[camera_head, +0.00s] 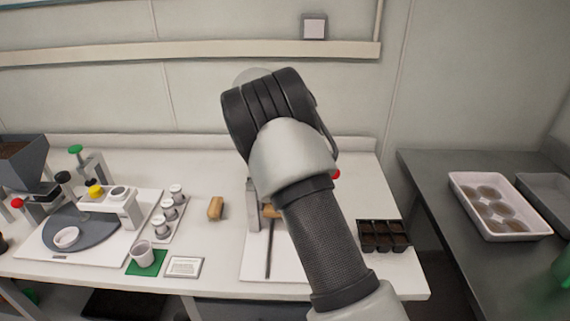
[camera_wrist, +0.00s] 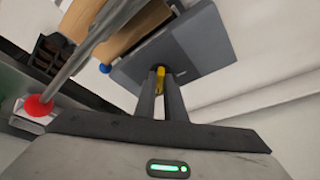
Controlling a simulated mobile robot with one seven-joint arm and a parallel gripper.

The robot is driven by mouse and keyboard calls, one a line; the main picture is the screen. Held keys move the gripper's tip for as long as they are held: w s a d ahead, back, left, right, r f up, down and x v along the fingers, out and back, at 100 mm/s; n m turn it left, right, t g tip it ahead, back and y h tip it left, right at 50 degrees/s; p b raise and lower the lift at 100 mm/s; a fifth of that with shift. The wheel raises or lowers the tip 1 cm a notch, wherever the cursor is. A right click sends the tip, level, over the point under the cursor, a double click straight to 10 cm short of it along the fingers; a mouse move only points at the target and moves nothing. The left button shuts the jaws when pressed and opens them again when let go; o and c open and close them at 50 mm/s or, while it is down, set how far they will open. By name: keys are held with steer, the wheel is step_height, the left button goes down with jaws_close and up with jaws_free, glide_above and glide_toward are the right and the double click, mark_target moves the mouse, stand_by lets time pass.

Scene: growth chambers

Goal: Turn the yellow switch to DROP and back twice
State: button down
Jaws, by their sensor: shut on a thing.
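The yellow switch (camera_wrist: 160,71) shows in the wrist view as a small yellow piece against a dark grey panel (camera_wrist: 205,45). My gripper (camera_wrist: 160,80) is shut on it, with a dark finger on each side. The fingers hide part of the switch, and I cannot read any label or tell which way it is turned. In the head view my arm hides both the gripper and this switch.
In the wrist view a metal rod (camera_wrist: 85,58) with a red knob (camera_wrist: 38,107) is left of my fingers, near a wooden piece (camera_wrist: 122,25) and blue knob (camera_wrist: 104,68). In the head view a black cell tray (camera_head: 383,235) stands right of my arm.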

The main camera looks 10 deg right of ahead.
steer(key=c, duration=1.8)
jaws_free()
steer(key=shift+c, duration=0.2)
steer(key=v, duration=1.7)
steer(key=shift+r, duration=0.2)
steer(key=shift+r, duration=0.1)
